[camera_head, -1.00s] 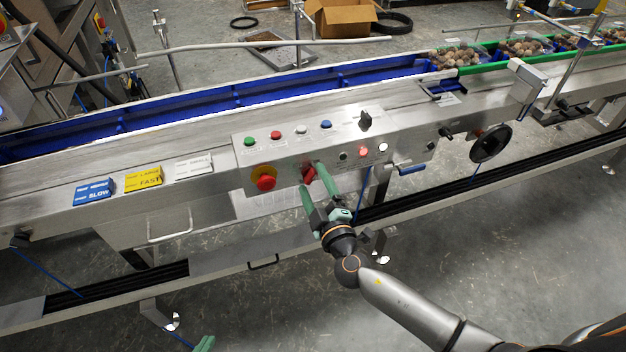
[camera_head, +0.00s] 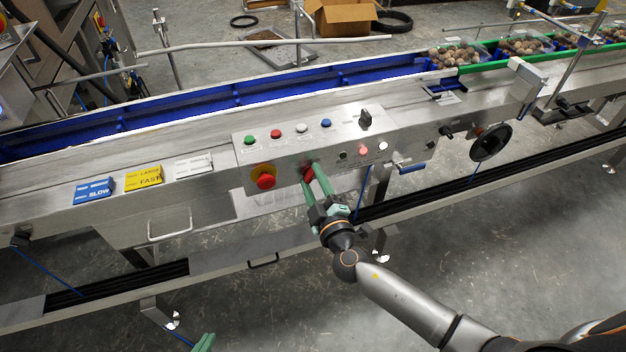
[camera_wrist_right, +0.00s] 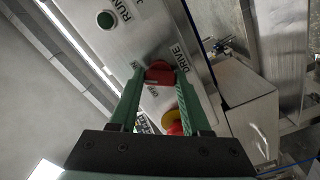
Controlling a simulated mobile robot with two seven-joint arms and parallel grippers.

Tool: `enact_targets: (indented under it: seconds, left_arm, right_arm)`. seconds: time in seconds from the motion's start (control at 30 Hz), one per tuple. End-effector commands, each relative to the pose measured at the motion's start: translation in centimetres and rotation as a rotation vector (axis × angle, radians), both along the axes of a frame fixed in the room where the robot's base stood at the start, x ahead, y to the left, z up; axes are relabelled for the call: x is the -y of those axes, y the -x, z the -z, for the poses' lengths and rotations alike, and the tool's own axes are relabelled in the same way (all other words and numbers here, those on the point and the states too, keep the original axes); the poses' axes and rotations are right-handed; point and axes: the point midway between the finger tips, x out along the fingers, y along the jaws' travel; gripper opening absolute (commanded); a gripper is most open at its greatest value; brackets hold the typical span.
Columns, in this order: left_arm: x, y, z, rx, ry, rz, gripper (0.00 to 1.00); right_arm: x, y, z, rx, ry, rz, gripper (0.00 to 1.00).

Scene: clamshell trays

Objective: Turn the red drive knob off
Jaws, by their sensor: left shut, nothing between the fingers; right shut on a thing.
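The red drive knob (camera_head: 307,174) is on the steel control panel's front face and is partly hidden by green fingers in the head view. My right gripper (camera_head: 313,183) is shut on it. In the right wrist view the knob (camera_wrist_right: 159,74) sits between the two fingertips, beside the label DRIVE. The knob's exact pointer angle is hard to tell. My left gripper (camera_head: 205,343) shows only its green fingertips at the bottom edge, closed and empty, far from the panel.
A red emergency stop on a yellow disc (camera_head: 264,177) is close left of the knob. Green, red, white and blue buttons and a black selector (camera_head: 365,119) are on top. Lamps (camera_head: 363,150) are to the right. Filled clamshell trays (camera_head: 457,55) stand on the conveyor.

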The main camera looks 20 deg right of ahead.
Motion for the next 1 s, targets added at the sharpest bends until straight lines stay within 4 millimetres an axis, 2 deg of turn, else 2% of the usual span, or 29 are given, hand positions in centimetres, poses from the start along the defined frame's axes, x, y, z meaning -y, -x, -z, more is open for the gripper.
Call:
enact_targets:
  seconds: [0.03,0.1,0.57,1.0]
  left_arm:
    - [0.00,0.03,0.01,-0.001,0.000,0.000,0.00]
    - [0.00,0.04,0.02,-0.001,0.000,0.000,0.00]
    - [-0.04,0.09,0.33,-0.002,-0.001,0.001,0.00]
    - [-0.15,0.28,0.93,-0.007,-0.005,0.002,0.00]
  right_arm:
    - [0.01,0.02,0.03,0.000,0.000,0.000,0.08]
    - [0.01,0.02,0.03,0.000,0.000,0.000,0.00]
    - [0.03,0.03,0.10,0.002,0.072,0.000,0.00]
    - [0.02,0.03,0.05,0.015,0.431,0.000,0.00]
